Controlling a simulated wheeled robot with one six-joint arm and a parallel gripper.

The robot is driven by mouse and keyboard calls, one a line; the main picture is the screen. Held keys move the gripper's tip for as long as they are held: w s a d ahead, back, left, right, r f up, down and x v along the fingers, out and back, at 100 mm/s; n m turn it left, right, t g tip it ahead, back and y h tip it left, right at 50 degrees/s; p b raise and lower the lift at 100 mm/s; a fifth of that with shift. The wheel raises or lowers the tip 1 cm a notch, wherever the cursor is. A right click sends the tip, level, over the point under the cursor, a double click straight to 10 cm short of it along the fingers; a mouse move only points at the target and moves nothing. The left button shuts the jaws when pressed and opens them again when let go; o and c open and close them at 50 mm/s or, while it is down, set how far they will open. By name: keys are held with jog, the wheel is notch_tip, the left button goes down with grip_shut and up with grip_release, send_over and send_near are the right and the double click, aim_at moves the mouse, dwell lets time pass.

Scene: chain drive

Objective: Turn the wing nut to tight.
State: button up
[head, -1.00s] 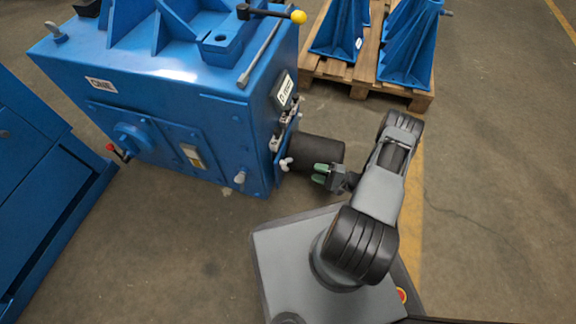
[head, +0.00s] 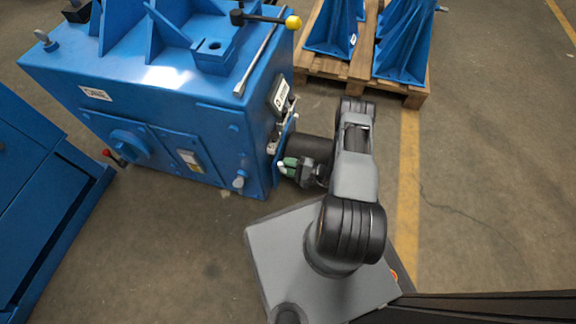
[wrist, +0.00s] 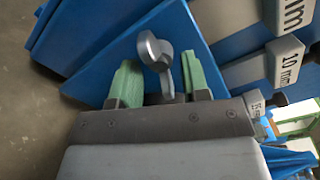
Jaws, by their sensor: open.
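The wing nut (wrist: 154,50) is a grey metal part with rounded wings, in the wrist view in front of a blue plate (wrist: 180,40). My gripper (wrist: 160,82) is open, with one green fingertip on each side of the wing nut. Gaps show between the wing nut and both fingers, and its base is hidden behind the gripper body. In the head view my gripper (head: 286,166) is at the lower right side of the blue machine (head: 170,110), and the wing nut there is mostly hidden by it.
In the wrist view a grey block marked 10 mm (wrist: 278,68) and other marked blocks sit to the right. A wooden pallet (head: 385,80) with blue brackets stands at the back right. The floor at right is clear.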

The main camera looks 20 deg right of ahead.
jog(key=shift+c, duration=0.2)
jog(key=c, duration=0.7)
jog(key=shift+o, duration=0.2)
